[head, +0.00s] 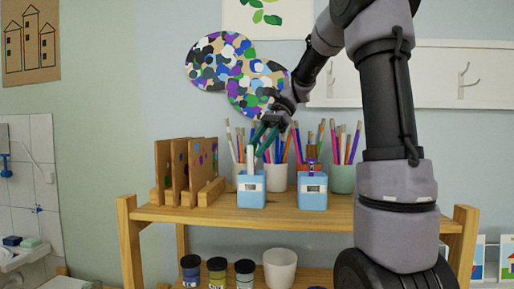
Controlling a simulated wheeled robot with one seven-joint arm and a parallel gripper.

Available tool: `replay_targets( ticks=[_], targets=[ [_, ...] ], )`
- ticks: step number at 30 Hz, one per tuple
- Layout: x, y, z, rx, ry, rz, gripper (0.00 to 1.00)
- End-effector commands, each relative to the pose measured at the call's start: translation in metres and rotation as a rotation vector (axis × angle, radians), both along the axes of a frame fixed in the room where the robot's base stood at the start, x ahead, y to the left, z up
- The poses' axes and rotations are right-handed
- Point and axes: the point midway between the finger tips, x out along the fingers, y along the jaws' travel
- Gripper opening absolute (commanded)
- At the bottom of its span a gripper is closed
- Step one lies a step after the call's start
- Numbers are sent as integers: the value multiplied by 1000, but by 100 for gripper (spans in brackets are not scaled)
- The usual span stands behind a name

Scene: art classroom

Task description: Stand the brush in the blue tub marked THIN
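Two light blue tubs stand side by side at the front of the wooden shelf top, a left one (251,200) and a right one (312,202). Each has a white label whose dark lettering is too small to read. A pale upright item (250,161) shows at the left tub's mouth. A purple handle (312,168) with a brown, brush-like top stands in the right tub. My gripper (265,145) points down above and slightly right of the left tub, before the brush pots. Its fingers are dark teal; I cannot tell whether they hold a brush.
Pots of brushes and pencils stand behind the tubs, including a pale green pot (342,180). Wooden boards (187,172) stand in a rack at left. Paint jars (217,272) and a white pot (280,268) are on the shelf below.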

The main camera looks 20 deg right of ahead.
Motion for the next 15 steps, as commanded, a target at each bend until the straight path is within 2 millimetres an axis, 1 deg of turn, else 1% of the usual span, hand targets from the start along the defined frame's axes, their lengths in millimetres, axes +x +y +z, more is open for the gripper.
replay_targets(
  ticks=[10,13,15],
  targets=[
    [1,-2,2,0,-1,-1,52],
    [3,-9,10,-1,-2,-1,52],
    [6,-16,20,-1,-3,-2,52]
  ],
)
